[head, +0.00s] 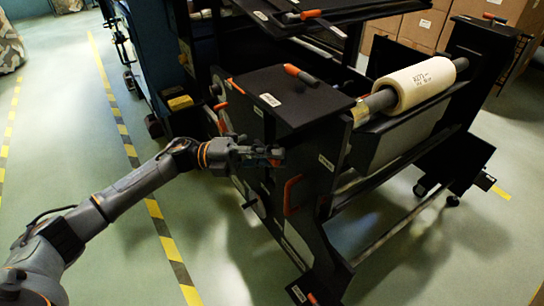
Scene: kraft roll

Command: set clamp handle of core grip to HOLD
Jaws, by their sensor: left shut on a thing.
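My left gripper (274,155) reaches in from the left to the side panel of the black roll stand (310,150). It is shut on a small handle with a bit of orange-red showing at its fingertips, which I take to be the clamp handle (275,162). The fingers hide most of it, so its setting cannot be read. The pale paper roll (418,84) sits on a grey shaft (380,99) at the right. White labels on the stand are too small to read. My right gripper is not in view.
Other orange handles are on the stand: one on its top (299,73), one on its side panel (291,195). Cardboard boxes (420,25) stand at the back.

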